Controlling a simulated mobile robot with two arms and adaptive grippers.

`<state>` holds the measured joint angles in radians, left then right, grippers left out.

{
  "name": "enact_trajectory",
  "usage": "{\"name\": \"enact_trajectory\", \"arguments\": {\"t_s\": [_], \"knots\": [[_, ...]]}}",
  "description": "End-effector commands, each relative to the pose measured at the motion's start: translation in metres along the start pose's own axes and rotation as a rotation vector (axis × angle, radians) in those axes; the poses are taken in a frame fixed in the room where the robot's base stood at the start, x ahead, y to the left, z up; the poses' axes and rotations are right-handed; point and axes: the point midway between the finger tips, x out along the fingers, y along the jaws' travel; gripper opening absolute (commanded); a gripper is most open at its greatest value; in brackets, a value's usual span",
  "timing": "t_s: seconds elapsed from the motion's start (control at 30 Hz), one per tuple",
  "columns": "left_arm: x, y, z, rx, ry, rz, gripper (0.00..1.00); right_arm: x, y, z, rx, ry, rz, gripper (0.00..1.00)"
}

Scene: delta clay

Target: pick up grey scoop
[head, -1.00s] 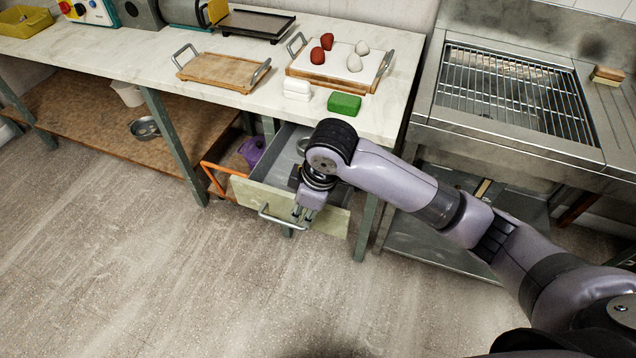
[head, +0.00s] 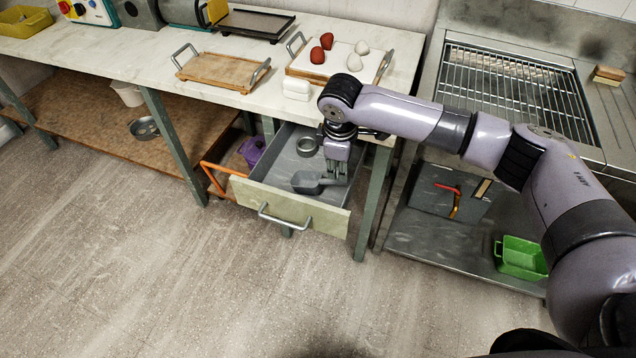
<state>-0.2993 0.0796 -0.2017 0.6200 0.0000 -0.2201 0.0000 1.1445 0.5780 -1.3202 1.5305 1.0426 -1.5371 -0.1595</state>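The grey scoop (head: 306,183) lies in the open drawer (head: 272,188) under the worktable, its bowl to the left and its handle to the right. My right gripper (head: 336,177) points down into the drawer, with its fingertips at the scoop's handle. The fingers are small here, and I cannot tell whether they are open or closed on the handle. My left gripper is not in view.
A grey ring (head: 307,146) lies at the back of the drawer. The drawer front with its handle (head: 285,219) stands out over the floor. A purple pot (head: 252,151) sits left of the drawer. A green bin (head: 520,258) is on the low shelf at right.

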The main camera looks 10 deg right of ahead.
Motion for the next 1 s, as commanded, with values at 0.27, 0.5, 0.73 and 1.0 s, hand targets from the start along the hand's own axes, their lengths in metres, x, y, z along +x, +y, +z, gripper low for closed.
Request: {"name": "enact_trajectory", "arguments": {"t_s": [0.27, 0.5, 0.73, 1.0], "knots": [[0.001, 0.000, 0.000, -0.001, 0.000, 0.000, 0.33, 0.030, 0.000, 0.000, 0.000, 0.002, 0.001, 0.25], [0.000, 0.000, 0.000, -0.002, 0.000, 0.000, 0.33, 0.059, 0.003, 0.001, 0.000, -0.001, 0.000, 0.25], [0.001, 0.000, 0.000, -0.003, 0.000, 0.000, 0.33, 0.081, 0.003, 0.001, -0.001, 0.001, 0.001, 0.25], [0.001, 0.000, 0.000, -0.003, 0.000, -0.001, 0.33, 0.082, 0.003, 0.001, -0.001, 0.002, 0.001, 0.21]]}}
